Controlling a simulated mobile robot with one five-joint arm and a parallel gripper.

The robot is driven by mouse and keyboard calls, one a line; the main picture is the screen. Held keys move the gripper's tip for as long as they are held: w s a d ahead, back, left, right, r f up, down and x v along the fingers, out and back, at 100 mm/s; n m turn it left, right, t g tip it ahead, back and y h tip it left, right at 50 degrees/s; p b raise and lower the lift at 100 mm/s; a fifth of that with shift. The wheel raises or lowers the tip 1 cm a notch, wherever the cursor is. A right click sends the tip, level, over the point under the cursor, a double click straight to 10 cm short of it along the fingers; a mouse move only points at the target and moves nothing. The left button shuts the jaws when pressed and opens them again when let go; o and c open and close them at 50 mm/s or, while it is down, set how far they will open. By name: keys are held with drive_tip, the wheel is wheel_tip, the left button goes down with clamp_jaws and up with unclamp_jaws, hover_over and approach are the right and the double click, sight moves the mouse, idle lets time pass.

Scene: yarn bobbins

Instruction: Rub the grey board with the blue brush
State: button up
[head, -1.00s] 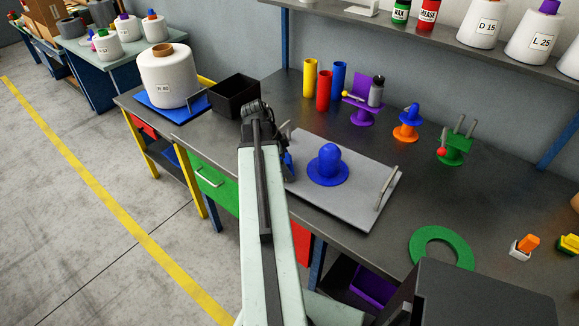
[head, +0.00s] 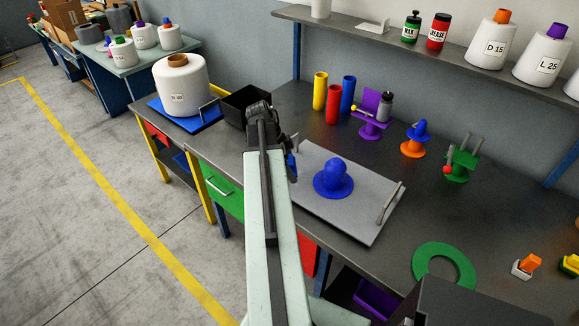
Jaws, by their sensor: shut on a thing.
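The grey board (head: 359,217) lies flat on the dark workbench, with a bar handle near its right end. A blue domed piece with a round flange (head: 333,180) stands on the board. My gripper (head: 294,143) is over the board's left end, mostly hidden behind my own arm. It is shut on the blue brush (head: 292,166), of which only a narrow blue strip shows beside the arm. I cannot tell whether the brush touches the board.
A black bin (head: 243,99) and a white bobbin on a blue tray (head: 193,118) are left of the arm. Yellow, red and blue tubes (head: 333,104) and purple, orange and green stands are behind. A green ring (head: 443,249) lies at front right.

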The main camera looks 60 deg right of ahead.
sight(292, 159)
drive_tip(key=shift+r, duration=0.75)
drive_tip(key=shift+p, duration=0.3)
wheel_tip(292, 159, up, 3)
drive_tip(key=p, duration=0.3)
drive_tip(key=shift+r, duration=0.1)
